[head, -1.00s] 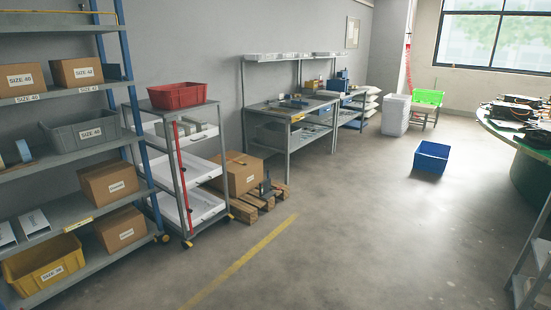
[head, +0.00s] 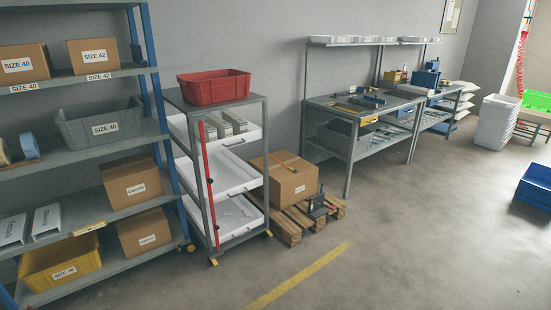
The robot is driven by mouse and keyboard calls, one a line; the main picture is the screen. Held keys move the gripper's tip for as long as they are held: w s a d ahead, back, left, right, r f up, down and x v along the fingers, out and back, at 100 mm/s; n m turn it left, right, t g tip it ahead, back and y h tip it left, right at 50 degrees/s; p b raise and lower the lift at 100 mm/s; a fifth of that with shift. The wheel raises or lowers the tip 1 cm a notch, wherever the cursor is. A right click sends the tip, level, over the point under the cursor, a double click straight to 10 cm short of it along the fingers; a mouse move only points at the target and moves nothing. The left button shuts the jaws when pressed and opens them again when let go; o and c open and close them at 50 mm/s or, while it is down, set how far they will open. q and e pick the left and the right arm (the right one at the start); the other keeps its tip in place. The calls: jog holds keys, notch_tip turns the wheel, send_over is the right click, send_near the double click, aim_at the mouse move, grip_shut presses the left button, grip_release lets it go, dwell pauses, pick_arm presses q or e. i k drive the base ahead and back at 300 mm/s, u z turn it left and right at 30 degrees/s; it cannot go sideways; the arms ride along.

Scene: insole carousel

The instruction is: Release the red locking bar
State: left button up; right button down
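The red locking bar (head: 208,190) stands upright along the front left post of a grey wheeled trolley (head: 258,98). It runs from near the trolley's upper part down to its lower frame, with small dark fittings on it. The trolley holds white sliding trays (head: 237,185) on several levels, and the top tray carries grey-white items. The bar passes in front of the trays' left edge. Neither of my grippers shows in the head view.
A red bin (head: 214,88) sits on the trolley top. A shelf rack (head: 95,146) with boxes and bins stands close on the left. A pallet (head: 288,228) with a carton (head: 292,178) lies right of the trolley. The floor (head: 400,240) in front is clear.

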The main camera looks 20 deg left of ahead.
aim_at(209, 180)
jog(key=u, duration=0.3)
jog(key=i, duration=1.2)
jog(key=u, duration=1.5)
jog(key=i, duration=1.15)
jog(key=u, duration=0.9)
